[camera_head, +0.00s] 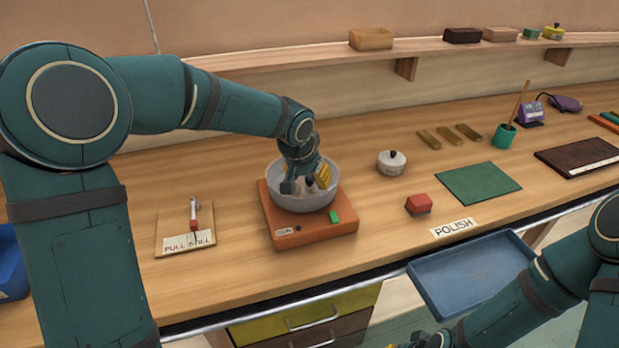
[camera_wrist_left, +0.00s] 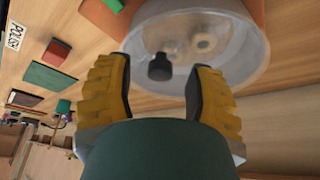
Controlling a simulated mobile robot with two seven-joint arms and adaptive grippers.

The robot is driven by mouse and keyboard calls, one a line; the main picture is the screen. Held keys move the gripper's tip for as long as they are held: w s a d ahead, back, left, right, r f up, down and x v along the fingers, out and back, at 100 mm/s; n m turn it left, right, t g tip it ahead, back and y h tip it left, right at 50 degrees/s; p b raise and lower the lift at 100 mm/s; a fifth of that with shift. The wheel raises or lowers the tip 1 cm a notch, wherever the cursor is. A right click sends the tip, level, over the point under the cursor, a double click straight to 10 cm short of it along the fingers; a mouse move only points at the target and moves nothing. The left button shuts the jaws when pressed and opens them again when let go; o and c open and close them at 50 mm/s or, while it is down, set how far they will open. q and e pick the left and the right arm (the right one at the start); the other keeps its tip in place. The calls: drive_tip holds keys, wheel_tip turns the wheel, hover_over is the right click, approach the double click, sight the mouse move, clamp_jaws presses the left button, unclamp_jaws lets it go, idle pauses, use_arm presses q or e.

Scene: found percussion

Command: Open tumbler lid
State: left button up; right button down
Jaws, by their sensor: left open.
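The tumbler has an orange base (camera_head: 310,235) with a green button and a round, pale grey drum (camera_head: 300,204) on top. In the left wrist view the drum's clear lid (camera_wrist_left: 200,75) shows, with a black knob (camera_wrist_left: 159,67) on it. My left gripper (camera_head: 306,184) is over the drum, its yellow-padded fingers apart. In the left wrist view, the knob lies in the gap between the open fingers (camera_wrist_left: 162,80), and I see no finger closed on it. In the head view, the arm and gripper partly hide the lid. My right gripper (camera_head: 428,340) shows only partly at the bottom edge.
A white lidded pot (camera_head: 391,163) and a red block (camera_head: 418,204) stand right of the tumbler. A PULL sign board (camera_head: 172,233) with a small lever is on the left. A blue tray (camera_head: 465,275) is at the front edge. A green mat (camera_head: 478,183) lies farther right.

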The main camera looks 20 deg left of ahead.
use_arm(q)
drive_tip(key=shift+f, duration=0.15)
clamp_jaws()
idle(0.4)
